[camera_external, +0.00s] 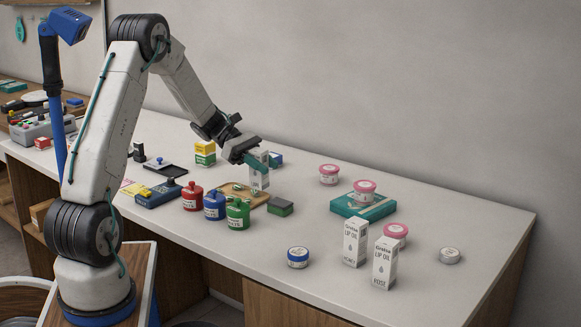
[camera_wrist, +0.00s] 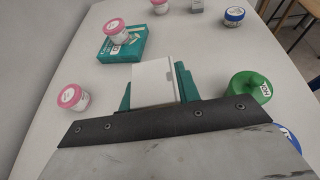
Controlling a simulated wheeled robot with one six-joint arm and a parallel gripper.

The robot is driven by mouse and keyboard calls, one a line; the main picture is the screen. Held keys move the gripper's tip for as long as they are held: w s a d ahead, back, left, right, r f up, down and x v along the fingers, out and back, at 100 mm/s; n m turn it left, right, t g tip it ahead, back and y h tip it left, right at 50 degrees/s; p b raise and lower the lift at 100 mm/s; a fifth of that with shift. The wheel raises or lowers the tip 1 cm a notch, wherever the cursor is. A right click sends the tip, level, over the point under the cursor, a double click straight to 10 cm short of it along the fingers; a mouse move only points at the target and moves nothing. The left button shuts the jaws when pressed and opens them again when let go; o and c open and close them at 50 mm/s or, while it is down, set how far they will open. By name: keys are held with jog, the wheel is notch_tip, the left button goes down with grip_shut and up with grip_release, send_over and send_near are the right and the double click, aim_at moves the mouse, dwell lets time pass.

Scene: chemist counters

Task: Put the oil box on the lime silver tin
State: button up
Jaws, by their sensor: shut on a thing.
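My gripper (camera_external: 258,164) is shut on a white oil box (camera_external: 260,181), held upright above or at a wooden board; contact with the board cannot be told. In the wrist view the oil box (camera_wrist: 152,82) sits between the teal fingers of my gripper (camera_wrist: 156,84). A small, low silver tin (camera_external: 449,256) stands alone near the counter's right end, far from my gripper. Its label cannot be read, and I do not make it out in the wrist view.
Two other lip oil boxes (camera_external: 355,243) stand near a pink-lidded tin (camera_external: 396,233). Another pink tin sits on a teal box (camera_external: 352,206). A blue-lidded tin (camera_external: 298,257) is at the front.

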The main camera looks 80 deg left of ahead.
jog(key=w+d+r, duration=0.1)
jog(key=w+d, duration=1.6)
jog(key=w+d+r, duration=0.1)
jog(key=w+d, duration=0.3)
jog(key=d, duration=0.6)
jog(key=w+d, duration=0.5)
jog(key=d, duration=0.4)
send_over(456, 254)
jog(key=shift+m+g+h, duration=0.4)
jog(key=shift+f, duration=2.45)
jog(key=shift+f, duration=0.1)
jog(key=o, duration=1)
jog(key=shift+f, duration=0.1)
jog(key=shift+c, duration=0.2)
